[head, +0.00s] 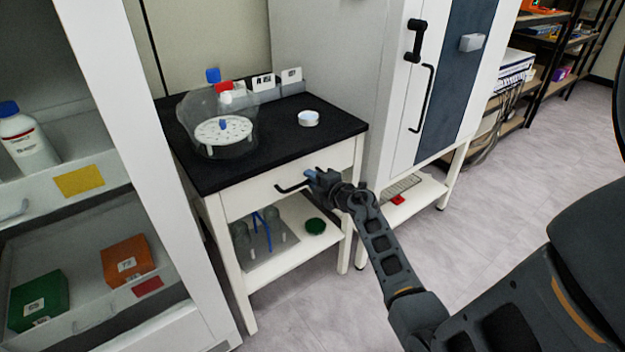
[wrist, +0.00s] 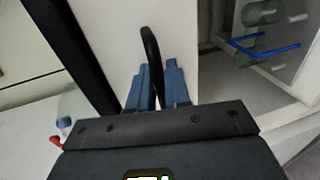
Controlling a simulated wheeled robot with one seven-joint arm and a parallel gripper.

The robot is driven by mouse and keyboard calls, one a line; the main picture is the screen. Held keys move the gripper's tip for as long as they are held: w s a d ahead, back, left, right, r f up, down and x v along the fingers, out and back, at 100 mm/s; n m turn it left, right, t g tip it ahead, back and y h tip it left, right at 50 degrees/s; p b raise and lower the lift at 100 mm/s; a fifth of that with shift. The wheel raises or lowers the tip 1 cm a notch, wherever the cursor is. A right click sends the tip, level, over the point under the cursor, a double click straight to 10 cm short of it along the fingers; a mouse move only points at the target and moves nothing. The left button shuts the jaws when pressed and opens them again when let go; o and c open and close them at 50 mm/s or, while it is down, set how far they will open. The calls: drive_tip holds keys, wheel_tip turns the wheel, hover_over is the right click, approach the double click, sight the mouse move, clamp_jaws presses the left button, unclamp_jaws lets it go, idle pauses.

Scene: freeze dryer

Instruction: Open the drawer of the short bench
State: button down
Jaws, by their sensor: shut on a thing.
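The short bench has a black top (head: 275,128) and white legs, with a white drawer front (head: 250,196) just under the top. The drawer front looks about flush with the bench frame. A black bar handle (head: 288,188) stands out from it; it also shows as a curved black bar in the wrist view (wrist: 150,42). My gripper (head: 311,175) is at the right part of the handle, and in the wrist view its blue fingers (wrist: 158,84) are shut around the bar. The gripper hides the handle's right end.
A clear domed vessel (head: 218,128) and a small white dish (head: 308,118) stand on the bench top. Glassware and a green disc (head: 315,226) are on the lower shelf. A white cabinet (head: 340,60) stands close on the right, an open cabinet on the left. Floor (head: 530,150) is clear at right.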

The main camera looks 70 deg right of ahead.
idle(0.3)
drive_tip(key=f+p+v, duration=0.3)
drive_tip(key=v, duration=1.1)
drive_tip(key=s+f+p+v, duration=0.1)
drive_tip(key=f+p+v, duration=0.2)
drive_tip(key=v, duration=1.1)
drive_tip(key=shift+s+a, duration=0.3)
drive_tip(key=shift+a, duration=0.1)
drive_tip(key=c, duration=1.3)
unclamp_jaws()
drive_tip(key=shift+o, duration=0.2)
drive_tip(key=v, duration=0.7)
drive_tip(key=shift+s+a+b, duration=0.2)
drive_tip(key=shift+s+b, duration=0.1)
drive_tip(key=shift+s, duration=0.05)
drive_tip(key=shift+w, duration=0.1)
